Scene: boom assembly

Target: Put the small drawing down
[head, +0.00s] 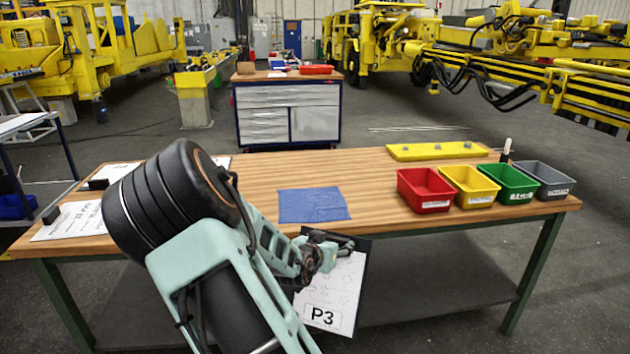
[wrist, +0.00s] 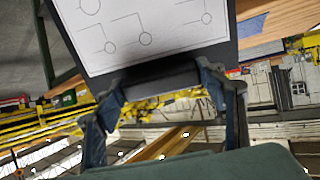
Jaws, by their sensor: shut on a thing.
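The small drawing (head: 335,285) is a white sheet with line figures and the mark "P3", on a dark board. It hangs steeply tilted in front of the wooden table's (head: 400,222) near edge. My gripper (head: 324,250) is shut on the board's upper edge in the head view. In the wrist view the drawing (wrist: 140,28) shows circles and lines, and my gripper (wrist: 165,85) has its fingers on either side of a dark bar at the board's edge. The lower part of the arm hides some of the table's left half.
A blue cloth (head: 313,204) lies mid-table. Red (head: 425,190), yellow (head: 470,186), green (head: 508,184) and grey (head: 545,180) bins stand at the right, before a yellow plate (head: 437,150). White sheets (head: 72,221) with black blocks lie at the left. Bare wood surrounds the cloth.

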